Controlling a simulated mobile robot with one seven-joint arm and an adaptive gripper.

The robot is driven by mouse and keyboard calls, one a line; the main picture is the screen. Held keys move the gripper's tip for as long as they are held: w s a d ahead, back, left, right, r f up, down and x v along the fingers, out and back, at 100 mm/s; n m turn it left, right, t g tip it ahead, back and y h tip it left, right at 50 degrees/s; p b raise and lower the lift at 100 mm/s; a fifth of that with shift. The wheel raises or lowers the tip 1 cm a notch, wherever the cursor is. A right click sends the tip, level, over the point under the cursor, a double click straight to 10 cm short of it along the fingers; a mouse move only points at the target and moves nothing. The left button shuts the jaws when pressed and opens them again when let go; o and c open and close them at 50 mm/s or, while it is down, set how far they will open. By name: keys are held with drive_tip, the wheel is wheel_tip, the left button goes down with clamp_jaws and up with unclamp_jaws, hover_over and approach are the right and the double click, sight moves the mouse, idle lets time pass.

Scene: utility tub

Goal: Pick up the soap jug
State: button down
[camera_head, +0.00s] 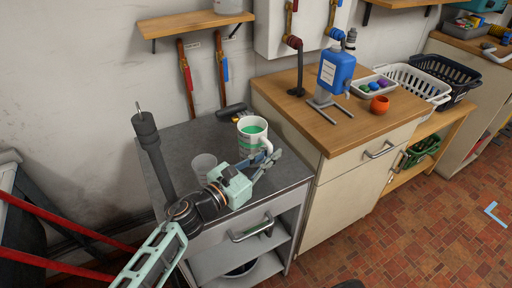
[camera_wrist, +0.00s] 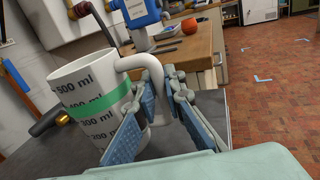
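A white jug (camera_head: 249,139) with green contents stands upright on the dark grey counter top. In the wrist view this jug (camera_wrist: 85,90) shows ml markings, a green band and a white handle on its right side. I take it to be the soap jug. My gripper (camera_head: 268,163) is at the jug's handle side, low over the counter. In the wrist view its blue-padded fingers (camera_wrist: 163,90) are spread, with the handle between them. I cannot tell whether either finger touches the handle.
A dark cylindrical object (camera_head: 232,112) lies behind the jug. A blue container (camera_head: 336,72) on a stand and an orange cup (camera_head: 380,104) are on the wooden counter to the right.

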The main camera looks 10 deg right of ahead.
drive_tip(key=shift+r+p, duration=0.3)
drive_tip(key=shift+p, duration=0.05)
idle(0.6)
